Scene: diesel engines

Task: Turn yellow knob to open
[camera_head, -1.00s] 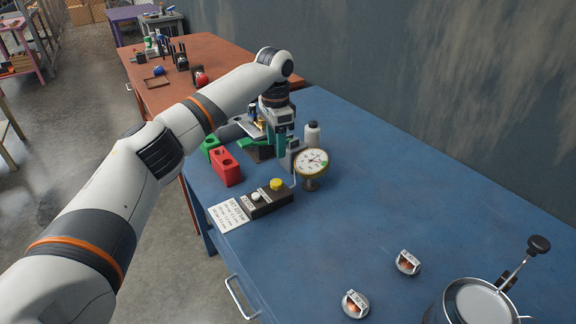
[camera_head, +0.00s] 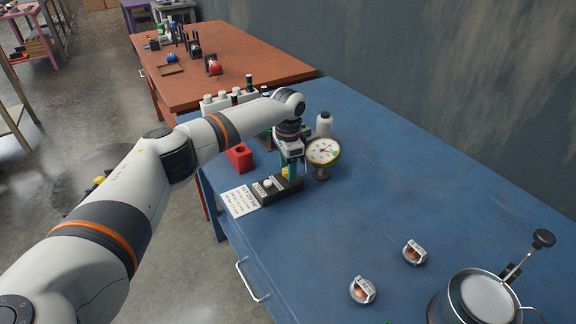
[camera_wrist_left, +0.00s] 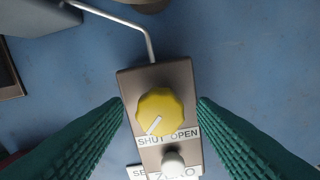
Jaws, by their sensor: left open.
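The yellow knob (camera_wrist_left: 159,112) sits on a dark box (camera_wrist_left: 150,80) with a label reading SHUT and OPEN below it. The knob's white pointer line points down-left, toward the SHUT side. My left gripper (camera_wrist_left: 160,125) is open, with one green finger on each side of the box, apart from the knob in the picture. In the head view the left gripper (camera_head: 289,172) points down over the knob end of the box (camera_head: 270,193) and mostly hides the knob (camera_head: 285,171). My right gripper is not in view.
A dial gauge (camera_head: 323,153) stands just right of the gripper, with a white bottle (camera_head: 324,124) behind. A red block (camera_head: 239,157) is to the left. A white instruction card (camera_head: 239,201) lies before the box. The blue table's (camera_head: 370,210) middle is clear.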

